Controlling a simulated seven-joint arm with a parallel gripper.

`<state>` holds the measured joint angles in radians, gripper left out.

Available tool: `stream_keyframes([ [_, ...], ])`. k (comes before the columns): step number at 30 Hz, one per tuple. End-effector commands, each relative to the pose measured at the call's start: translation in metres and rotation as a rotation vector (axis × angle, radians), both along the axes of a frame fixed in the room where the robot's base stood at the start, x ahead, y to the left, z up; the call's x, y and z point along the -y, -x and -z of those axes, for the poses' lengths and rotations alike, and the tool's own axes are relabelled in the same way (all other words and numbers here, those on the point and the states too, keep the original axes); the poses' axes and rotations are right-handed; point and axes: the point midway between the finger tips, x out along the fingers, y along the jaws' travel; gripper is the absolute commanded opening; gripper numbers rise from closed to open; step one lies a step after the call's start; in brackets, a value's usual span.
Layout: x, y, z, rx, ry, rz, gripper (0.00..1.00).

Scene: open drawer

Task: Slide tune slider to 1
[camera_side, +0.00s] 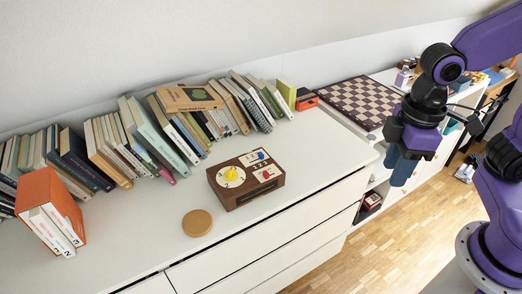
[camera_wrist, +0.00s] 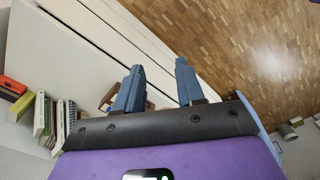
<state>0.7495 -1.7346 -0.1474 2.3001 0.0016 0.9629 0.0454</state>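A brown box with controls (camera_side: 246,194) stands on the white dresser top. Its upper face has a white dial with a yellow knob (camera_side: 231,174), a blue slider knob (camera_side: 261,156) and a red knob (camera_side: 266,174). Which of these is the tune slider is too small to read. My gripper (camera_side: 399,178) hangs well to the right of the box, beyond the dresser's edge and above the floor. In the wrist view my gripper (camera_wrist: 158,80) shows two blue fingers apart with nothing between them.
The dresser top (camera_side: 150,232) is clear around the box, except for a round wooden disc (camera_side: 197,223) in front. Leaning books (camera_side: 160,130) line the back. An orange book box (camera_side: 50,207) stands left, and a chessboard (camera_side: 362,101) lies back right.

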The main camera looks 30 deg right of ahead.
Motion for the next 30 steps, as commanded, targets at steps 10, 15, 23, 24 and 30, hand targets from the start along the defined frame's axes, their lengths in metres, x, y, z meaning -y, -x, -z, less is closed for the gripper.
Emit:
stream_keyframes([
  [10, -0.063, -0.119, -0.011, -0.008, 0.007, 0.279, 0.38],
  [15, -0.082, -0.178, -0.01, -0.01, 0.01, 0.416, 0.38],
  [23, -0.093, -0.265, 0.002, -0.016, 0.013, 0.623, 0.38],
  [24, -0.092, -0.278, 0.005, -0.016, 0.012, 0.655, 0.38],
  [30, -0.084, -0.333, 0.021, -0.02, 0.015, 0.807, 0.38],
])
